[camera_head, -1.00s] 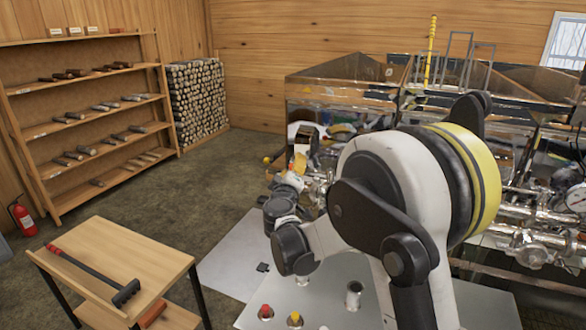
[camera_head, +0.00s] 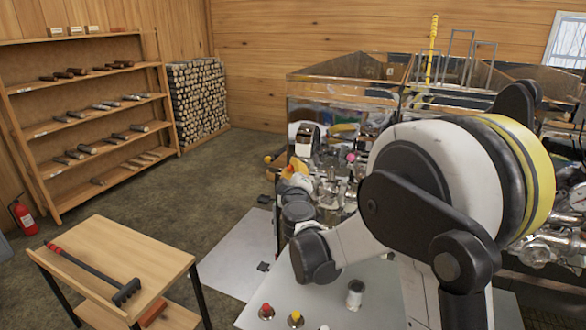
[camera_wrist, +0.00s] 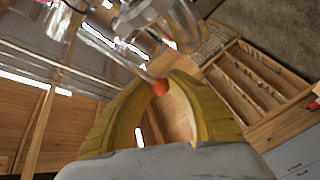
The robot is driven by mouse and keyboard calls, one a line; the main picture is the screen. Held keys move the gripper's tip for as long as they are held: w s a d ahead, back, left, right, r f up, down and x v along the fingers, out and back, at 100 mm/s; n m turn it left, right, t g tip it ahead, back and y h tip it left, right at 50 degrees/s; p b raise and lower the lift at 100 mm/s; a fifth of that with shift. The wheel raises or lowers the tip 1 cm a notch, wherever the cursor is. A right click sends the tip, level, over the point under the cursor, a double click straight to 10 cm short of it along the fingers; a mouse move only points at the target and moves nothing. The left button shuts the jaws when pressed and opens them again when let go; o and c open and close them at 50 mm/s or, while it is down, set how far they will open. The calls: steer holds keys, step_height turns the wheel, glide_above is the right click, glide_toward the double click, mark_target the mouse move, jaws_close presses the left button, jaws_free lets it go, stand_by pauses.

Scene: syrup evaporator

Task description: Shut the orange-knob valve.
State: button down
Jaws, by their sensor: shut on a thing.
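The orange knob (camera_wrist: 160,87) is a small ball on the end of a thin metal lever in the wrist view. The lever runs up and left to shiny pipework (camera_wrist: 135,18). My gripper (camera_wrist: 161,79) has its yellow fingers closed around the knob, one on each side. In the head view my gripper (camera_head: 293,171) is at the left end of the evaporator's front piping, partly hidden by my own wrist. A small orange ball (camera_head: 267,159) shows just left of it; I cannot tell whether it is the same knob. The valve body is not clear there.
The metal evaporator (camera_head: 345,85) stands behind my arm, with a pink knob (camera_head: 350,157) on its piping. A wooden table (camera_head: 120,250) with a long-handled tool is at the lower left. A shelf (camera_head: 90,110) and stacked firewood (camera_head: 198,100) line the back. The floor between is open.

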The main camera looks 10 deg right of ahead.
steer(key=shift+s+n+y, duration=0.4)
steer(key=shift+s+y, duration=0.1)
steer(key=shift+y, duration=0.3)
steer(key=s+d+n+g+y+b, duration=0.1)
steer(key=s+n+g+y+b, duration=0.1)
steer(key=s+n+g+y, duration=0.5)
steer(key=shift+s+d+n+g+y, duration=0.4)
steer(key=shift+s+n+y, duration=1.9)
steer(key=shift+y, duration=2.3)
steer(key=shift+w+r, duration=0.15)
steer(key=shift+w, duration=0.05)
steer(key=c, duration=1.2)
jaws_free()
steer(key=v, duration=1.2)
